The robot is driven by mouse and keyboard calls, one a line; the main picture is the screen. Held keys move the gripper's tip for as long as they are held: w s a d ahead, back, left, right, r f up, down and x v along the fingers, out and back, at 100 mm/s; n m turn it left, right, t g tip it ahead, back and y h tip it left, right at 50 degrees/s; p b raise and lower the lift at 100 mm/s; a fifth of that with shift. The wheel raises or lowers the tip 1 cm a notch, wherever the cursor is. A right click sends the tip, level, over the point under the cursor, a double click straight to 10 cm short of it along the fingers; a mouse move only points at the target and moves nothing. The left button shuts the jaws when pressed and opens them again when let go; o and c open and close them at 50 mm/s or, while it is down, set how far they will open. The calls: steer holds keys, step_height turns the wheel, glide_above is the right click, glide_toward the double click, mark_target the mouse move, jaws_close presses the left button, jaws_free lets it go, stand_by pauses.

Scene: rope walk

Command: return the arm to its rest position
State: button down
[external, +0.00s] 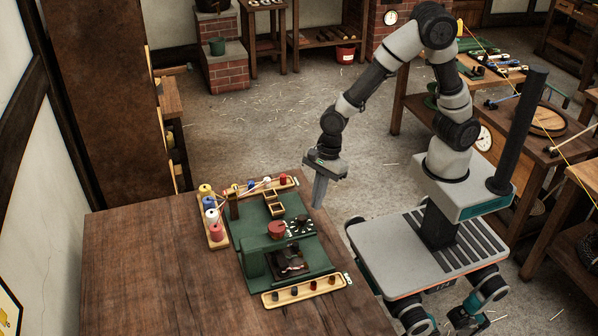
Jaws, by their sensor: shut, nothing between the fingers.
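My gripper (319,192) hangs fingers down from the raised, bent arm (375,88). It is shut and empty, near the right edge of the wooden table (140,265). It is to the right of the green rig (262,240) on that table and looks apart from it. The arm rises from my wheeled base on the right, reaching left toward the table.
The rig carries a red pot (277,229) and small wooden boxes (274,203). Colored spools (213,217) stand on a tray at its left; another wooden tray (304,291) lies in front. Workbenches (545,150) stand behind my base. Open floor (270,125) lies beyond the table.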

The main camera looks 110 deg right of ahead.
steer(key=s+a+r+n+t+p, duration=0.1)
steer(key=s+a+r+n+p, duration=0.15)
steer(key=r+n, duration=0.5)
steer(key=s+a+r+n+p, duration=0.1)
steer(key=s+a+r+n, duration=0.15)
steer(key=r+n, duration=0.5)
steer(key=s+d+r+n+t+h+p, duration=0.1)
steer(key=s+r+n+t+p, duration=0.1)
steer(key=s+r+n, duration=1.1)
steer(key=n, duration=0.2)
steer(key=shift+d+n, duration=0.3)
steer(key=shift+d, duration=0.1)
steer(key=shift+r, duration=0.1)
